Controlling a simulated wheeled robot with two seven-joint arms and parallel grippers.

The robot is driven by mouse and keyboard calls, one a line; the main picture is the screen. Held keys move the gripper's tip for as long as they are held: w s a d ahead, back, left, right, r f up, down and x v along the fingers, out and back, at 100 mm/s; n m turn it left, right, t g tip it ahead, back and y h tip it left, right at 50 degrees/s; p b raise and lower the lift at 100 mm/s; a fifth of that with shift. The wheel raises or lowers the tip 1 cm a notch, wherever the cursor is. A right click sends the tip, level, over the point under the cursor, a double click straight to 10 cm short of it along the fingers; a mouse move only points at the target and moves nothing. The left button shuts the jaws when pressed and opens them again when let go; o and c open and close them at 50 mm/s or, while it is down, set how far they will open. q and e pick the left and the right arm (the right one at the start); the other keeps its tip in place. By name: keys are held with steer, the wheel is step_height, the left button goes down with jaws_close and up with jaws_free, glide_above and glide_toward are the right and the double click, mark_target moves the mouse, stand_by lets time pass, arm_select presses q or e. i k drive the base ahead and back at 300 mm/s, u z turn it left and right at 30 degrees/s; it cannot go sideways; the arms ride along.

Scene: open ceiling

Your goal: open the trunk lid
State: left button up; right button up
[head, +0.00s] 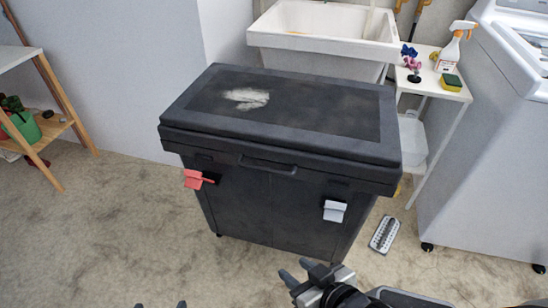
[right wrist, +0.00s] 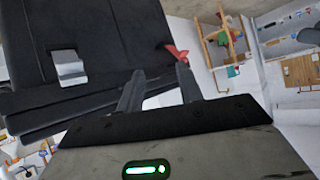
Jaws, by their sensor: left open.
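The black trunk (head: 270,205) stands on the floor ahead of me. Its lid (head: 330,115), with a pale scuffed patch on top, is down. A recessed handle (head: 268,165) is in the middle of the front edge. A red latch (head: 194,179) sticks out at front left; a light grey latch (head: 334,210) is at front right. Both latches also show in the right wrist view, grey (right wrist: 68,67) and red (right wrist: 175,53). My right gripper (head: 297,271) is open and empty, below and in front of the trunk. My left gripper (head: 160,305) is open, only its fingertips showing at the bottom edge.
A white sink (head: 320,45) stands behind the trunk. A small white table (head: 440,90) with a spray bottle (head: 455,45) and sponge (head: 451,82) is at right, beside a white appliance (head: 480,150). A grey brush-like object (head: 384,234) lies on the floor.

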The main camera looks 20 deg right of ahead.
mark_target(295, 125)
steer(key=u, duration=0.55)
steer(key=k, duration=1.3)
steer(key=u, duration=0.8)
steer(key=i, duration=1.15)
steer(key=z, duration=1)
steer(key=i, duration=0.85)
steer(key=z, duration=0.9)
